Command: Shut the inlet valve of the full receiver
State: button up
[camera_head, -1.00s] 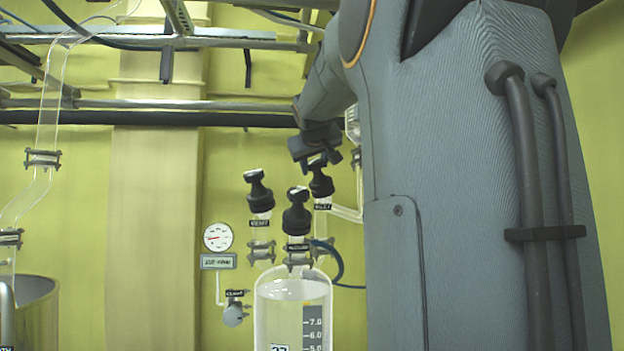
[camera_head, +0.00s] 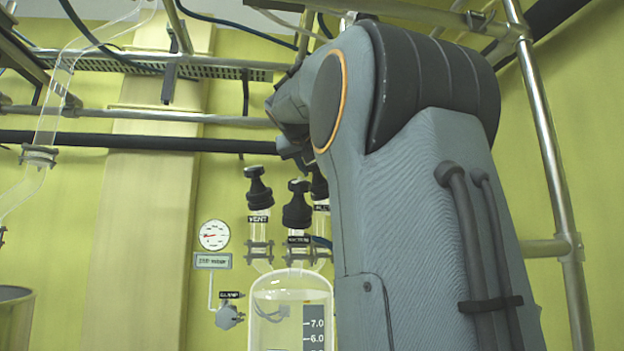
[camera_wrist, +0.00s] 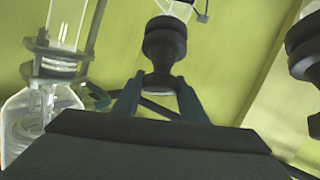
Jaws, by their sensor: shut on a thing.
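The glass receiver (camera_head: 291,318) with a numbered scale stands at bottom centre in the head view. Black-knobbed valves rise above it. The left one (camera_head: 258,190) is labelled VENT, the middle label is hard to read, and the right valve (camera_head: 319,184), whose label ends in "LET", is partly hidden by my arm. In the wrist view my gripper (camera_wrist: 160,84) is shut on the lower end of a black valve knob (camera_wrist: 165,45), one finger on each side. It seems to be the right valve. The knob's turn cannot be told.
Another black knob (camera_wrist: 303,50) is close at the right in the wrist view. A clamped glass neck (camera_wrist: 62,62) is at left. A gauge (camera_head: 213,235) hangs left of the receiver, with metal rails (camera_head: 130,113) across the wall behind. A metal vessel (camera_head: 14,315) stands far left.

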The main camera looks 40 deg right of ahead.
jog(key=shift+r+m+g+h+b, duration=0.1)
jog(key=shift+m+g+h+b, duration=0.65)
jog(key=shift+m+b, duration=0.75)
jog(key=o, duration=1.1)
jog(key=shift+c, duration=0.2)
jog(key=v, duration=0.7)
jog(key=shift+s+a+b, duration=0.15)
jog(key=shift+a+b, duration=0.2)
jog(key=shift+b, duration=0.1)
jog(key=shift+r, duration=0.1)
